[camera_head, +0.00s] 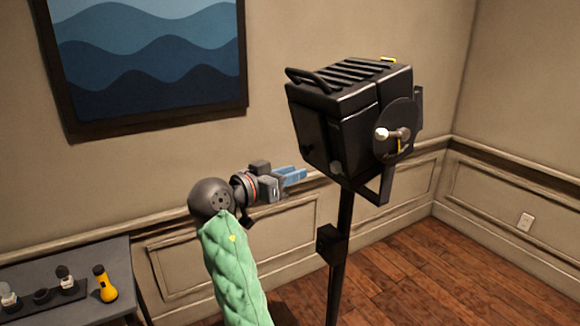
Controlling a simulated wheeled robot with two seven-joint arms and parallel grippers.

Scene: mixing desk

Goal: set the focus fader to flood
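A black stage light (335,120) with a ribbed top stands on a black pole. On its right-hand face is a dark round disc (407,115) with a pale knob or lever (392,134) at its middle. A small yellow part (399,146) sits just below the knob. I cannot tell which part is the focus fader, and no flood marking is readable. My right gripper (303,175), with blue fingers, is left of and below the light's housing in the picture, pointing right. It appears empty; its finger gap is too small to judge. My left gripper is out of view.
The light's pole (341,235) carries a dark clamp block and stands right of my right arm. A grey table (75,257) at lower left holds a yellow flashlight (104,284) and a dark tray of small items. Wooden floor (430,265) is clear on the right.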

